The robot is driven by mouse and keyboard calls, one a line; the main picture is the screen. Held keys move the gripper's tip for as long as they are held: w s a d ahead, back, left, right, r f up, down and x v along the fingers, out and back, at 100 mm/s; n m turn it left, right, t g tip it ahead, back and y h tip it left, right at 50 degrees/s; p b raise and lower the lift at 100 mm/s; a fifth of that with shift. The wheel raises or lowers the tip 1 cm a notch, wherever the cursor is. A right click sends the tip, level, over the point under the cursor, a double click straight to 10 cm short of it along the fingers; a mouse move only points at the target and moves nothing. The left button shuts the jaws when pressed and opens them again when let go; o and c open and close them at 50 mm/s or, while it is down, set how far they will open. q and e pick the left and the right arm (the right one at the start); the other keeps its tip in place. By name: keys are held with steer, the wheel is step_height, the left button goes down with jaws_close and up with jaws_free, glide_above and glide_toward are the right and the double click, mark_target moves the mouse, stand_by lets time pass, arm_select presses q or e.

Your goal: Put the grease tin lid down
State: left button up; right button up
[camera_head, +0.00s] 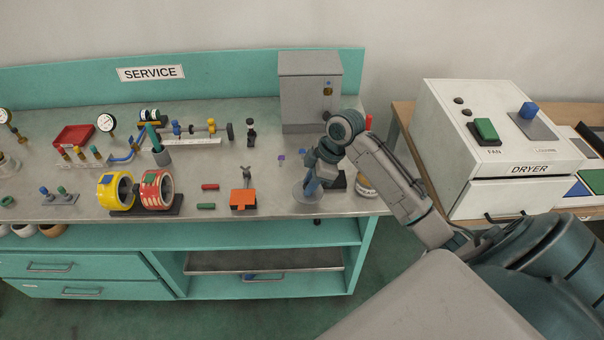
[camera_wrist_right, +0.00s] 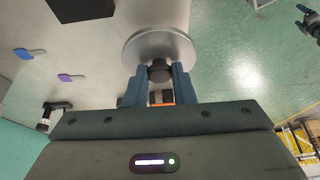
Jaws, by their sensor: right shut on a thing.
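The grease tin lid (camera_head: 302,197) is a round silvery disc near the front edge of the steel bench. In the right wrist view the lid (camera_wrist_right: 160,38) shows beyond my fingertips. My right gripper (camera_head: 312,182) is shut on its dark knob; the blue fingers (camera_wrist_right: 160,82) stand on both sides of it. I cannot tell whether the lid touches the bench. A tin with a red and pale label (camera_head: 365,188), likely the grease tin, stands right of the lid, partly hidden by my right arm. A dark blue-tipped shape, perhaps my left gripper (camera_wrist_right: 309,23), is at the wrist view's edge.
An orange block (camera_head: 243,199) and red and green rods (camera_head: 208,196) lie left of the lid. Tape rolls (camera_head: 158,189) stand farther left. A grey cabinet (camera_head: 309,90) is behind, and the dryer (camera_head: 500,140) stands right. Bench space between orange block and lid is clear.

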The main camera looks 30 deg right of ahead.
steer(key=w, duration=0.2)
steer(key=w+d, duration=0.1)
steer(key=w, duration=0.1)
steer(key=w+p, duration=0.1)
steer(key=shift+w+d+f, duration=0.25)
steer(key=shift+w+d, duration=0.05)
steer(key=shift+w, duration=0.1)
steer(key=shift+w+f, duration=0.1)
step_height(320, 180, down, 3)
steer(key=shift+r+p, duration=0.15)
steer(key=shift+p, duration=0.7)
arm_select(q)
steer(key=r, duration=0.1)
steer(key=w+r, duration=0.1)
steer(key=r, duration=0.1)
steer(key=shift+w+a, duration=0.2)
steer(key=shift+a, duration=0.2)
arm_select(e)
steer(key=shift+f, duration=0.35)
steer(key=shift+f, duration=0.1)
steer(key=o, duration=0.9)
steer(key=shift+o, duration=0.2)
